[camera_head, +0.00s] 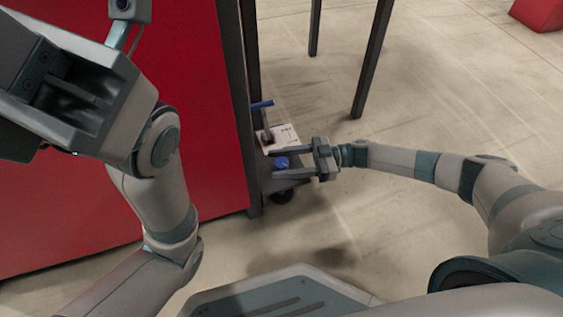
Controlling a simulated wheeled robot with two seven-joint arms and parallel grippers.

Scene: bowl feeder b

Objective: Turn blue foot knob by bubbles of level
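The blue foot knob (281,162) is low by the foot of the dark post, above a dark caster. My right gripper (281,162) reaches in from the right with its fingers apart, one on either side of the knob; whether they touch it I cannot tell. A pale flat plate (284,137) lies just behind, with a small dark part on it; bubbles of a level cannot be made out. My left gripper (50,85) is large at the upper left, close to the camera, and its fingertips do not show clearly.
A blue handle (262,104) sticks out from the dark post (240,110). A big red panel (170,110) fills the left. Dark legs (372,60) stand at the back. A red block (540,12) is at the top right. The concrete floor on the right is clear.

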